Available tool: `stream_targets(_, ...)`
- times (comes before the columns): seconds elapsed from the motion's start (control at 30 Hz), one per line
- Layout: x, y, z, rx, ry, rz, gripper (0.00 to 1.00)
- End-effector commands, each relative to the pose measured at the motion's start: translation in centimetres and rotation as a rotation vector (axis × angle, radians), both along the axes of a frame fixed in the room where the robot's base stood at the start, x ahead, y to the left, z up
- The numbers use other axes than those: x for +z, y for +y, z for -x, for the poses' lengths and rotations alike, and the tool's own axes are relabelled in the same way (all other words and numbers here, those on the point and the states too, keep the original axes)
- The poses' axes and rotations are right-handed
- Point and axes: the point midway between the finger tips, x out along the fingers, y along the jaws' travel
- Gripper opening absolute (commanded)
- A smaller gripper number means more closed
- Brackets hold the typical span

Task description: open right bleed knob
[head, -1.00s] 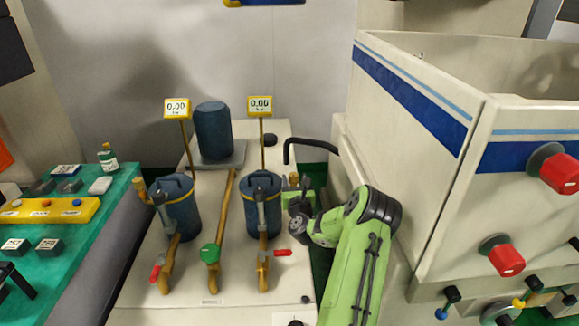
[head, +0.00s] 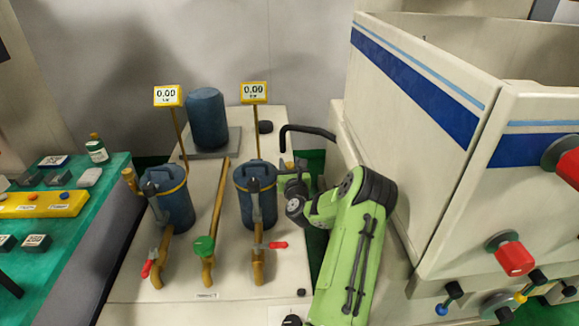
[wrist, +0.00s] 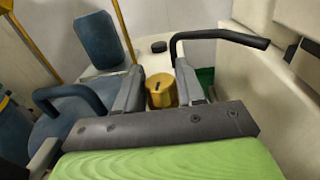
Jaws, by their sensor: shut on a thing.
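The right bleed knob is a small brass cylinder (wrist: 160,91) with a dark mark on top, in the wrist view. It stands beside the right blue filter canister (head: 255,176). My gripper (wrist: 160,88) has one grey finger on each side of the knob and is shut on it. In the head view my gripper (head: 288,180) is at the right side of that canister, and only a little of the knob (head: 289,165) shows behind it. The canister's handle and lid (wrist: 65,112) are close to my left finger in the wrist view.
A black bent bar (head: 308,130) reaches over just behind my gripper. The large cream machine (head: 420,150) stands close on the right of my arm. A left canister (head: 168,198), a green valve handle (head: 203,246) and red levers (head: 278,245) are on the pale top.

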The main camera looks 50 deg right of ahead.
Motion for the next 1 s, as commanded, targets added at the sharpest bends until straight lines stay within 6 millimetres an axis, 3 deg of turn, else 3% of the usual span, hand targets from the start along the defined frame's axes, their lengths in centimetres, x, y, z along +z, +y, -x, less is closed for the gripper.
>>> stream_targets(0.47, 0.0, 0.0, 0.1, 0.100, -0.001, 0.005, 0.08)
stream_targets(0.5, 0.0, 0.0, 0.1, 0.100, -0.001, 0.005, 0.40)
stream_targets(0.6, 0.0, 0.0, 0.0, 0.099, -0.001, 0.005, 0.55)
stream_targets(0.87, 0.0, 0.0, 0.0, 0.099, -0.003, 0.005, 0.57)
stream_targets(1.0, 1.7, 0.0, 0.0, 0.099, -0.003, 0.007, 0.57)
